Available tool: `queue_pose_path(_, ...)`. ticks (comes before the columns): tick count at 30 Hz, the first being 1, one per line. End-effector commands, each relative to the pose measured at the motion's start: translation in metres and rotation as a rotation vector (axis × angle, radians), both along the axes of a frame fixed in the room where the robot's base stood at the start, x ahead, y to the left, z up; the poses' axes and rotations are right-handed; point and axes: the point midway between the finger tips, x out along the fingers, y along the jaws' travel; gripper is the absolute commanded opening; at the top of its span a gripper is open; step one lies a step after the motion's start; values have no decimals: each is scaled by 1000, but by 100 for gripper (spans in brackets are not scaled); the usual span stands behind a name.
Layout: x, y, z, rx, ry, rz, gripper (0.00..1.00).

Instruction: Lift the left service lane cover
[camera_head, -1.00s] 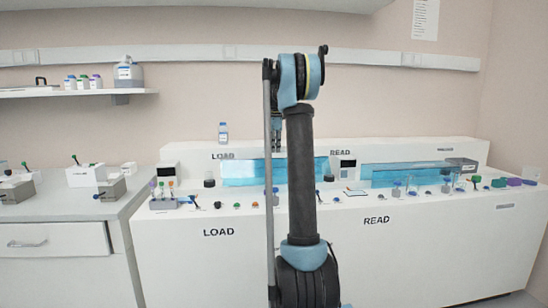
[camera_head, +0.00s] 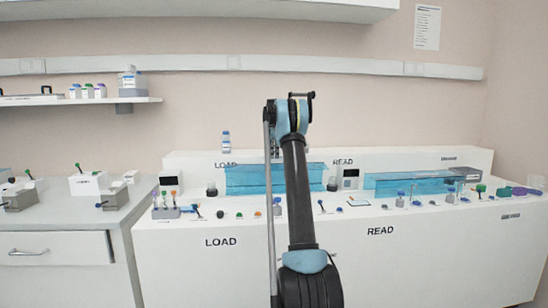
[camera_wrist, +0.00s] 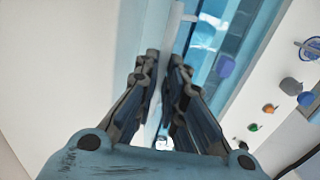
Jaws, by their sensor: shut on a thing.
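The left service lane cover (camera_head: 245,180) is a clear blue panel on the white bench, behind the front LOAD label in the head view. My arm hides part of its middle. The wrist view shows blue see-through surface (camera_wrist: 205,40) just beyond and right of my fingers. My gripper (camera_wrist: 165,68) has its two dark fingers close together, shut on a pale narrow bar of the cover between them. The fingertips partly hide the hold. In the head view my gripper is mostly hidden by the arm, above the cover.
A second blue cover (camera_head: 415,185) lies to the right, behind the READ label. Several small coloured knobs and caps line the bench front, such as an orange one (camera_head: 258,214). A small bottle (camera_head: 226,142) stands on the back ledge. A grey side counter (camera_head: 70,220) is at left.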

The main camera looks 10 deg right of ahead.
Motion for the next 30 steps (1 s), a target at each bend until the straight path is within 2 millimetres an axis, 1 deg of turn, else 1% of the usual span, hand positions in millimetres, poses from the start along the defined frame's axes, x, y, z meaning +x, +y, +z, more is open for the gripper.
queue_pose_path(6, 6, -2, 0, -2, -5, -1, 0)
queue_pose_path(17, 7, -2, 0, -2, -6, -1, 0)
queue_pose_path(18, 6, -2, 0, -2, -6, -1, 17)
queue_pose_path(20, 7, -1, 0, -2, -5, 0, 30)
queue_pose_path(30, 6, 1, -1, -1, -3, 1, 30)
